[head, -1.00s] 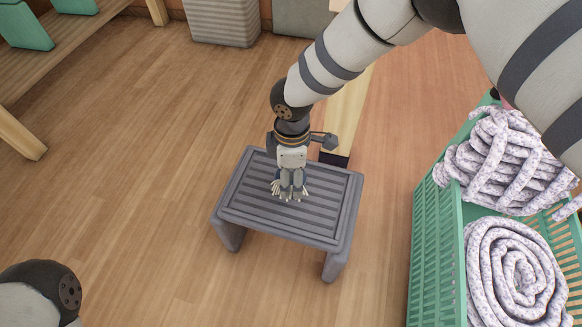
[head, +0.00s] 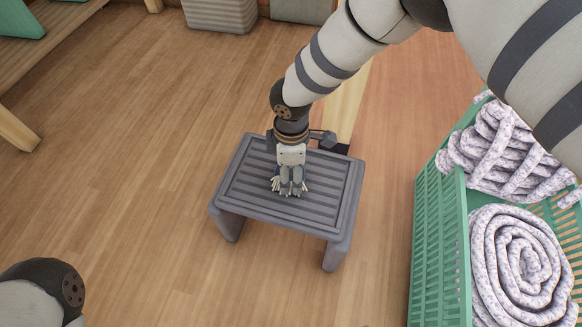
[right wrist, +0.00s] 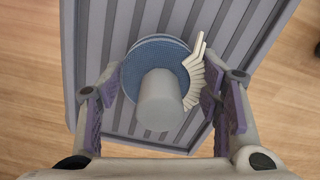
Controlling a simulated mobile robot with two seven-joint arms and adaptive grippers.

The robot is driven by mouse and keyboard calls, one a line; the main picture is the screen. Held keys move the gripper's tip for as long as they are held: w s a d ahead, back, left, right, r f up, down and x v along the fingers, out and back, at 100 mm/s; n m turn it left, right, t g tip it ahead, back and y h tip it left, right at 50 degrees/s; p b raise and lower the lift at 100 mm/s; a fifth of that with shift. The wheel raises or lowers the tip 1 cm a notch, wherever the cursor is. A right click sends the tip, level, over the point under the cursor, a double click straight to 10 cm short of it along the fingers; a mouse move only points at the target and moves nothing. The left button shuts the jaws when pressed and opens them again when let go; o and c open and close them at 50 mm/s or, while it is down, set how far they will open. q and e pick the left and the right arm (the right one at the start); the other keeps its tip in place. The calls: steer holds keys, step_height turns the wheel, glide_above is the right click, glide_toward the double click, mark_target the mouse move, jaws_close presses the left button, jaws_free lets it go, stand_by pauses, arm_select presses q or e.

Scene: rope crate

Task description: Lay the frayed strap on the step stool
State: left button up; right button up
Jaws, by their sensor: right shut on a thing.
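The grey step stool (head: 245,190) stands on the floor in the middle of the head view, with a ribbed top. My right gripper (head: 290,186) is over its top and shut on the frayed strap, whose pale frayed ends (head: 303,186) stick out beside the fingers. In the right wrist view, a blue woven round part (right wrist: 158,56) and a cream fringe (right wrist: 197,75) show between the purple finger pads, above the stool's slats (right wrist: 228,38). A grey cylinder covers part of the blue. I cannot tell whether the strap touches the stool. My left gripper is out of view.
A green crate (head: 437,245) with coiled pale ropes (head: 520,262) stands to the right of the stool. A wooden bench (head: 45,50) is at the upper left. A grey bin (head: 220,14) stands at the back. The floor left of the stool is clear.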

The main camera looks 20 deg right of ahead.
steer(key=shift+f, duration=0.25)
steer(key=o, duration=1.5)
step_height(320, 180, up, 12)
steer(key=shift+r, duration=0.1)
